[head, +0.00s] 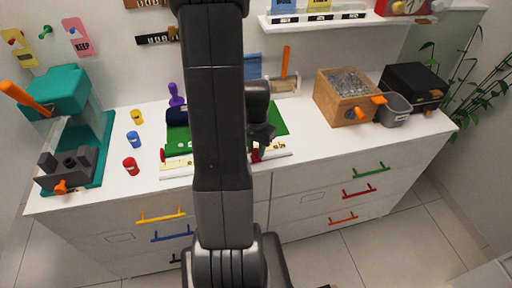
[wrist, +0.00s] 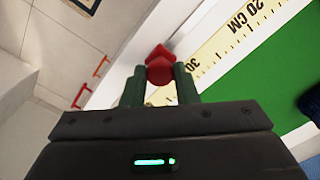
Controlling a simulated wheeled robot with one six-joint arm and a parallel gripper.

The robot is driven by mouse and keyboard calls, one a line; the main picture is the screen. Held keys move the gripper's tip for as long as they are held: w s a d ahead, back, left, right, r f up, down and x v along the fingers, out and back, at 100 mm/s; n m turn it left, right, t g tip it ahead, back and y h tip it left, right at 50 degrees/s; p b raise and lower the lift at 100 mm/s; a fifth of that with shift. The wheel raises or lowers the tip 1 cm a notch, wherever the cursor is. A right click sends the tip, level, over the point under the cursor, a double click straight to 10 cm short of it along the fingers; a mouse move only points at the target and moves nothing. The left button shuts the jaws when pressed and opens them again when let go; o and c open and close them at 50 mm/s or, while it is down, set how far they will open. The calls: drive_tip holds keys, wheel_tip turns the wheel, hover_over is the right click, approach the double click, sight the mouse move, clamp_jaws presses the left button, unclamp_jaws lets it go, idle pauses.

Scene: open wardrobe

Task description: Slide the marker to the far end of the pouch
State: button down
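The red marker (wrist: 159,70) sits at the edge of a cream ruler (wrist: 215,45), near its "30" mark. My gripper (wrist: 160,74) has its two green fingers on either side of the marker's round knob, and the knob fills the gap between them. In the head view the marker (head: 255,155) shows low beside my gripper (head: 262,140), at the right part of the ruler (head: 277,152). A dark blue item (head: 177,116), possibly the pouch, lies on the green mat (head: 178,136); my arm hides part of the mat and ruler.
Blue, yellow and red small cylinders (head: 131,166) stand left of the mat, beside a teal machine (head: 82,92). A wooden box of grey bits (head: 345,95), a grey cup (head: 395,107) and a black box (head: 412,85) stand right. The white top (head: 310,135) is clear at front right.

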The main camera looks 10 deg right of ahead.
drive_tip(key=a+b, duration=0.1)
drive_tip(key=a, duration=1.1)
drive_tip(key=a+b, duration=0.1)
drive_tip(key=a, duration=0.5)
drive_tip(key=shift+s+a+b, duration=0.1)
drive_tip(key=shift+s+b, duration=0.25)
drive_tip(key=c, duration=1.1)
unclamp_jaws()
drive_tip(key=shift+c, duration=0.2)
drive_tip(key=shift+r, duration=0.1)
wheel_tip(320, 180, up, 14)
drive_tip(key=shift+f, duration=0.2)
wheel_tip(320, 180, down, 14)
drive_tip(key=shift+r, duration=0.1)
